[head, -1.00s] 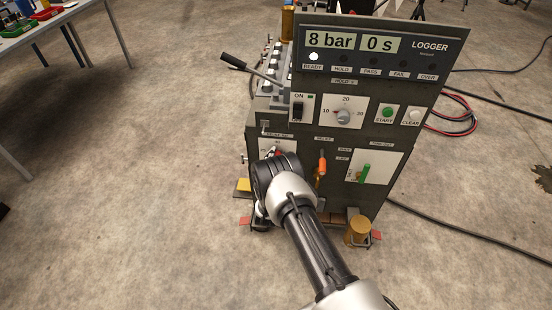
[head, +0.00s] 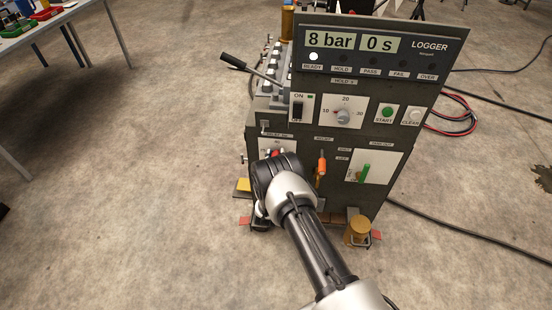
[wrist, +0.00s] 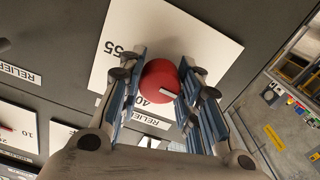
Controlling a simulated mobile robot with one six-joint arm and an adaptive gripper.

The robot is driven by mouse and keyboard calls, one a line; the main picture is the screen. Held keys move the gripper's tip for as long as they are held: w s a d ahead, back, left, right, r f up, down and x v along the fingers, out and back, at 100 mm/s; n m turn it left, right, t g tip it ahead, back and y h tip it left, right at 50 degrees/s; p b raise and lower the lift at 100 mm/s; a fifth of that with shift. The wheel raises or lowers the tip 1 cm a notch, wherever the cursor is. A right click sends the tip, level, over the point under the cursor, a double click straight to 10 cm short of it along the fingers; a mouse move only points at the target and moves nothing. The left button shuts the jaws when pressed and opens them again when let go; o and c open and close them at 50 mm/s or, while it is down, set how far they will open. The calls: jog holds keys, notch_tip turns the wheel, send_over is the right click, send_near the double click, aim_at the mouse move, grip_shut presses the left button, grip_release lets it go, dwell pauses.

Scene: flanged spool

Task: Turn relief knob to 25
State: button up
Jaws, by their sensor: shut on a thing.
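The red relief knob (wrist: 160,78) sits on a white dial plate (wrist: 190,35) in the wrist view. A white pointer line on it slants toward the lower right of the picture. The numbers 55 and 40 show on the plate; 25 cannot be made out on this dial. My gripper (wrist: 161,84) is shut on the knob, a blue-padded finger on each side. In the head view only a bit of red (head: 277,152) shows above my wrist, which hides the gripper and most of the dial.
The test stand has a logger panel (head: 400,50) reading 8 bar and 0 s. A dial (head: 343,117), a green start button (head: 387,113), an orange handle (head: 322,165) and a green lever (head: 365,173) are nearby. A black-handled lever (head: 233,62) sticks out left.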

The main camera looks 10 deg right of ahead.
jog(key=shift+r+n, duration=0.1)
jog(key=shift+n, duration=0.2)
dwell(0.4)
jog(key=o, duration=1)
jog(key=shift+o, duration=0.2)
jog(key=v, duration=1.2)
